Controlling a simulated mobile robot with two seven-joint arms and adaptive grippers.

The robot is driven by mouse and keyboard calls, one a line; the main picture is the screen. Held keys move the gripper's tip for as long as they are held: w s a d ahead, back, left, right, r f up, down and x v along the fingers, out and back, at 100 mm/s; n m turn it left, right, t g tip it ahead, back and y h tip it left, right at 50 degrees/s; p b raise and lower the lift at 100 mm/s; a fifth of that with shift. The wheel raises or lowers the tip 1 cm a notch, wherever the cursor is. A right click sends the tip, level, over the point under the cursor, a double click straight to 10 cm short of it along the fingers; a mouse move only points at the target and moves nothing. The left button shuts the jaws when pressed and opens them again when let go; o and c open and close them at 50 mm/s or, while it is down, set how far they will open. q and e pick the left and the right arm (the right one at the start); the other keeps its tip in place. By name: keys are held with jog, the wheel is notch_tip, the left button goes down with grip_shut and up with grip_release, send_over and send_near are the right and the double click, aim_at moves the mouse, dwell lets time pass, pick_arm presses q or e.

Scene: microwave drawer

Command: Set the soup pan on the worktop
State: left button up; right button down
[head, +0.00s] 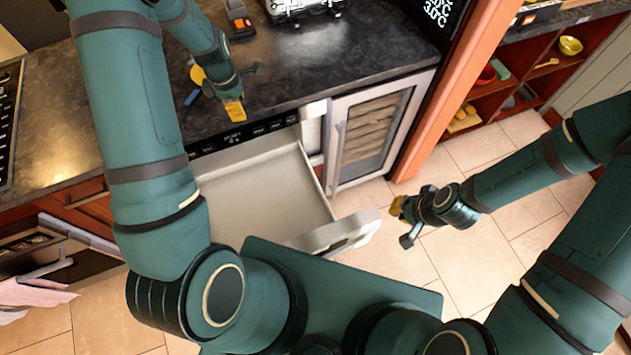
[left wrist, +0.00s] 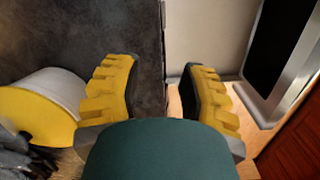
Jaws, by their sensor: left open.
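I cannot make out a soup pan for certain in either view. The drawer (head: 262,190) is pulled open below the worktop (head: 345,55), and the part of its inside that shows is bare. My left gripper (head: 236,103) is over the worktop's front edge, above the back of the drawer. In the left wrist view its yellow fingers (left wrist: 160,90) are spread with nothing between them. My right gripper (head: 402,220) hangs right of the drawer front, over the floor, with no object visible in it; its fingers are too small to judge.
A rounded yellow-and-white thing (left wrist: 45,100) lies left of my left gripper. A metal item (head: 300,8) and a dark-and-orange item (head: 239,18) stand farther back on the worktop. A glass-fronted cooler (head: 372,130) is right of the drawer. The floor (head: 480,260) is clear.

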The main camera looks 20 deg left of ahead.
pick_arm(q)
jog(key=s+d+f+m+h, duration=0.1)
jog(key=s+d+f+m, duration=0.1)
jog(key=s+d+m, duration=0.2)
jog(key=s+d+f+m+t+h, duration=0.1)
jog(key=s+d+m, duration=0.4)
jog(key=d+m, duration=0.5)
jog(key=s+d+f+m+h, duration=0.1)
jog(key=s+d+f+m, duration=0.3)
jog(key=d+m, duration=0.3)
jog(key=d, duration=0.5)
jog(key=shift+s, duration=0.25)
